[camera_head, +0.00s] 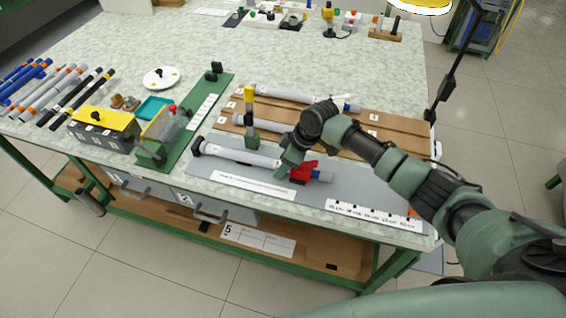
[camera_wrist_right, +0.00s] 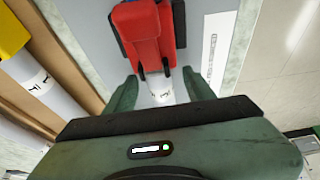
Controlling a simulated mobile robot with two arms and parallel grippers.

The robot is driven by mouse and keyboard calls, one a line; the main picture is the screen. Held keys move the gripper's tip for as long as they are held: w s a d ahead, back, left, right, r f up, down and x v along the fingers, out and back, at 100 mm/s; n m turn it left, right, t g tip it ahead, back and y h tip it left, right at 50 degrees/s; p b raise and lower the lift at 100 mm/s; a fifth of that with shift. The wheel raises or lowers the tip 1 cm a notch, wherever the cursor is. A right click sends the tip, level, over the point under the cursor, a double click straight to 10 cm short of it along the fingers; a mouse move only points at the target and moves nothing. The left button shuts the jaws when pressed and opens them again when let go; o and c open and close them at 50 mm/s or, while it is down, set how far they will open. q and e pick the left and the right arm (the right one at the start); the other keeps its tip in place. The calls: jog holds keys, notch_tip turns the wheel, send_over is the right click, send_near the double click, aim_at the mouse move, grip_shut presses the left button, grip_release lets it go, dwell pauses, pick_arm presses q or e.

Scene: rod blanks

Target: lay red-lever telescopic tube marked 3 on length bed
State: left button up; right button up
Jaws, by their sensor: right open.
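A grey telescopic tube (camera_head: 240,153) with a black end cap and a red lever (camera_head: 305,172) lies on a grey mat (camera_head: 370,190); I cannot read a 3 on it. My right gripper (camera_head: 287,167) is low over this tube, beside the red lever. In the right wrist view my right gripper (camera_wrist_right: 160,92) is open, its fingers on either side of the tube's narrow part, with the red lever (camera_wrist_right: 150,35) just ahead. I cannot tell whether the fingers touch the tube. Which surface is the length bed is unclear. My left gripper is not in view.
A wooden rack (camera_head: 400,140) behind holds more grey tubes, one with a yellow lever (camera_head: 249,97). A green fixture (camera_head: 213,100) with a white scale stands left of the mat. A printed ruler (camera_head: 372,216) lies near the front edge. Several rods (camera_head: 75,95) lie at left.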

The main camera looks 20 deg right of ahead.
jog(key=v, duration=0.7)
jog(key=shift+s+d+r+b, duration=0.1)
jog(key=shift+s+r+b, duration=0.05)
jog(key=shift+r+b, duration=0.2)
